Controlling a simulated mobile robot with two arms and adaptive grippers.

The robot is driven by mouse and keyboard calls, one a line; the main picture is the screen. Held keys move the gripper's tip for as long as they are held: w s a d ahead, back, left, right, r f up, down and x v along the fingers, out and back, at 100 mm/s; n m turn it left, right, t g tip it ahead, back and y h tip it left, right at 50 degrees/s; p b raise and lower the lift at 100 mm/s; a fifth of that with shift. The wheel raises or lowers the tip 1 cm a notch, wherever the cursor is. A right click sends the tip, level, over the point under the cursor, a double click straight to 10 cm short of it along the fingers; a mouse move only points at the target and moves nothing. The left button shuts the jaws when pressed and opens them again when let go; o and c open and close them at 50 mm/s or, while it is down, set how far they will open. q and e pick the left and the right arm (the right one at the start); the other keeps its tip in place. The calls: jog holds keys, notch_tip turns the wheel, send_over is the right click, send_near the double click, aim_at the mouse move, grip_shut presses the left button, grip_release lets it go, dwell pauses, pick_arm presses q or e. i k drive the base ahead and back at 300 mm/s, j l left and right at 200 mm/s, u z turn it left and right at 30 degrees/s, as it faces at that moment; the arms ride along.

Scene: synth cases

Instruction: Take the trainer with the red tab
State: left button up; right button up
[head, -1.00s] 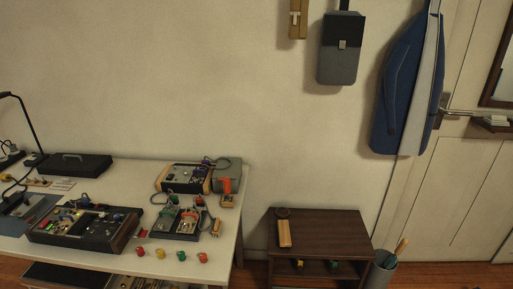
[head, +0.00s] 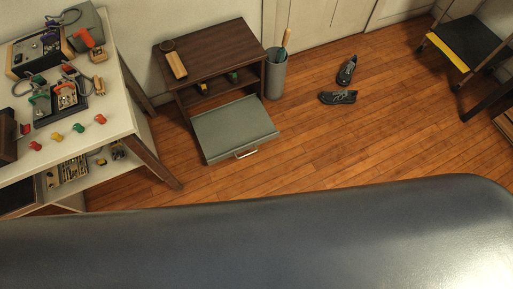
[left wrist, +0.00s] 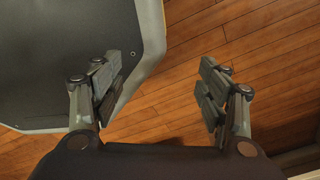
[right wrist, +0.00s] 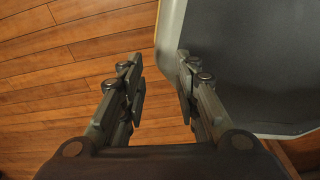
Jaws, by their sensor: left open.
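Two dark trainers with grey laces lie on the wooden floor in the head view. One trainer (head: 346,72) lies farther back, angled away. The other trainer (head: 338,97) lies just in front of it, sideways. No red tab can be made out on either at this size. My left gripper (left wrist: 160,82) is open and empty above bare floor in the left wrist view. My right gripper (right wrist: 158,78) is open and empty in the right wrist view. Neither gripper shows in the head view, and no trainer shows in the wrist views.
A brown low cabinet (head: 212,50) stands at the wall with a grey-green panel (head: 237,128) in front. A grey bin (head: 276,76) stands beside it. A workbench (head: 118,92) with devices is at left. Floor around the trainers is clear.

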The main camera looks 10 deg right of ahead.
aim_at(345, 96)
jog(key=z, duration=1.05)
jog(key=i+l+u, duration=0.1)
jog(key=i, duration=0.4)
jog(key=i+l, duration=0.3)
jog(key=i, duration=0.15)
jog(key=i+l+u, duration=0.15)
jog(key=i, duration=0.35)
